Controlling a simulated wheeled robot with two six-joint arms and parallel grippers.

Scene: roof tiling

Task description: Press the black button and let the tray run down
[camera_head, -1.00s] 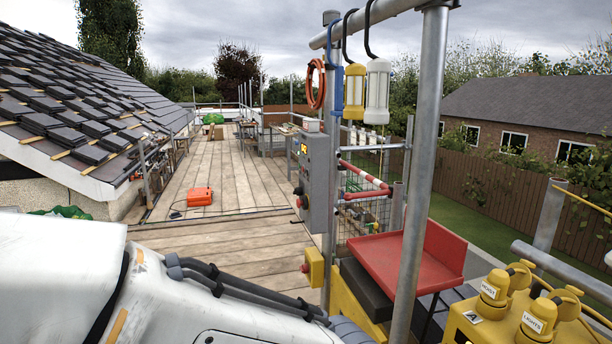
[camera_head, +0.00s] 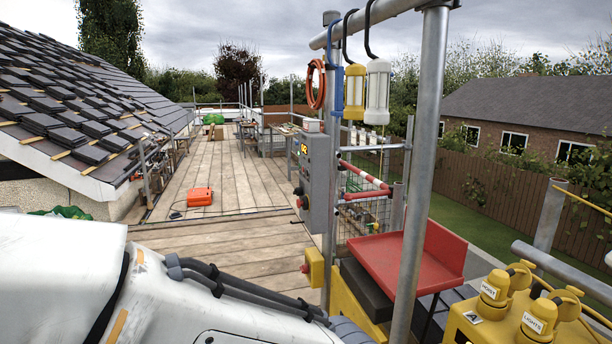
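A red tray (camera_head: 393,262) with raised sides sits at the right of centre, behind a scaffold pole, above a yellow frame. A grey control box (camera_head: 315,172) is fixed to the upright pole left of it. Small knobs or buttons show on its left side, but I cannot tell clearly which is the black button. A yellow box with a red button (camera_head: 308,266) sits lower on the same pole. My white arm fills the lower left. Neither gripper is in view.
Yellow connectors labelled HOIST (camera_head: 495,287) and LIGHTS (camera_head: 538,318) stand on a yellow box at the lower right. Scaffold poles and hanging lamps (camera_head: 377,92) frame the tray. An orange case (camera_head: 199,197) lies on the mostly clear plank deck.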

